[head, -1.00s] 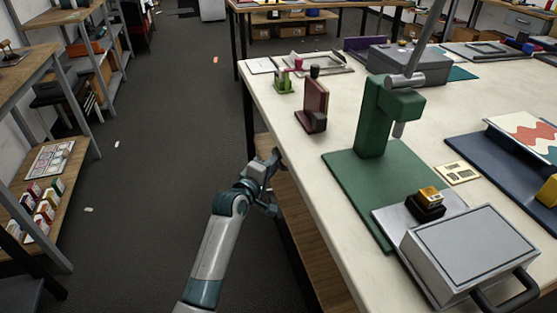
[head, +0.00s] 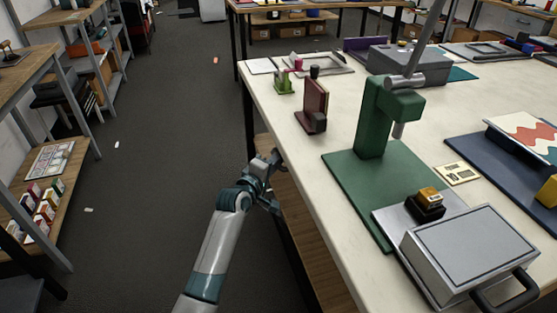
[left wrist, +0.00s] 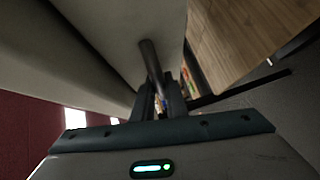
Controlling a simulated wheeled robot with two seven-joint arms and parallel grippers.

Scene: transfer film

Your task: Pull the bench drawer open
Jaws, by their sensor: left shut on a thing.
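The work bench (head: 300,150) has a pale top and stands on the right in the head view. Its drawer is tucked under the top and hidden in that view. My left gripper (head: 268,178) is at the bench's left edge, just below the top. In the left wrist view my left gripper (left wrist: 161,98) is shut around a dark bar handle (left wrist: 150,60), which stands against a pale grey-beige front panel (left wrist: 115,30). I cannot tell how far the drawer is out. My right gripper is not in view.
A wooden lower shelf (head: 325,270) lies under the bench. On the top stand a green press (head: 375,125), a dark red stamp-like block (head: 314,105) and a grey box (head: 470,250). The dark floor (head: 150,230) to the left is clear but for small scraps.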

